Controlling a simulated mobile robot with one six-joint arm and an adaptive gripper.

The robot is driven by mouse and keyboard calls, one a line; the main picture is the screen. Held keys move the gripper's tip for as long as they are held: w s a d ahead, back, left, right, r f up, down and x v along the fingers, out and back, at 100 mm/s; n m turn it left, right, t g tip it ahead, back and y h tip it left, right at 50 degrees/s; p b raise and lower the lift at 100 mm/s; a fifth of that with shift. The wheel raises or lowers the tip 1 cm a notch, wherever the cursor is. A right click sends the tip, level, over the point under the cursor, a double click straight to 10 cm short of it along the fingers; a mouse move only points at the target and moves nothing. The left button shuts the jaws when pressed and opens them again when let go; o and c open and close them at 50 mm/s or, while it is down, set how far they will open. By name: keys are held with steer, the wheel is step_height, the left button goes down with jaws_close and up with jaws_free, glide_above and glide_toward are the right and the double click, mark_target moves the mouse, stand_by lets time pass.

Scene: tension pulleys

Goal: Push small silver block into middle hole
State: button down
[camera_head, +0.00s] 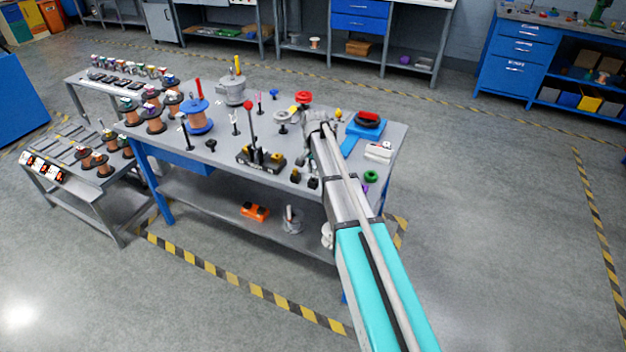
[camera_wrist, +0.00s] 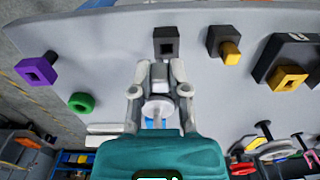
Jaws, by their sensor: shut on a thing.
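My gripper (camera_wrist: 158,75) is shut on a small silver-grey block (camera_wrist: 159,72), seen between the fingertips in the wrist view. A dark block with a square opening (camera_wrist: 166,42) stands just beyond the fingertips. A gap seems to lie between it and the held block, but contact is hard to judge. In the head view my gripper (camera_head: 318,122) is over the right half of the grey worktable (camera_head: 225,165). My arm hides part of the tabletop there, and the held block cannot be made out. I cannot tell which opening is the middle hole.
In the wrist view, a purple square piece (camera_wrist: 37,70) and green ring (camera_wrist: 82,102) lie left; a black-yellow piece (camera_wrist: 226,45) and yellow block (camera_wrist: 287,79) lie right. In the head view, a red-and-black part on a blue base (camera_head: 367,125) and spools (camera_head: 197,120) crowd the table.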

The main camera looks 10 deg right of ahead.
mark_target(313, 172)
steer(key=shift+w+f, duration=0.1)
stand_by(0.3)
steer(key=shift+w+a+f+b, duration=0.15)
steer(key=shift+w+f+b, duration=0.2)
steer(key=shift+f+b, duration=1.35)
steer(key=shift+b, duration=0.1)
steer(key=shift+f, duration=0.2)
steer(key=c, duration=0.6)
jaws_free()
steer(key=shift+r, duration=0.1)
step_height(313, 172, up, 14)
steer(key=p, duration=1.3)
steer(key=shift+w, duration=0.1)
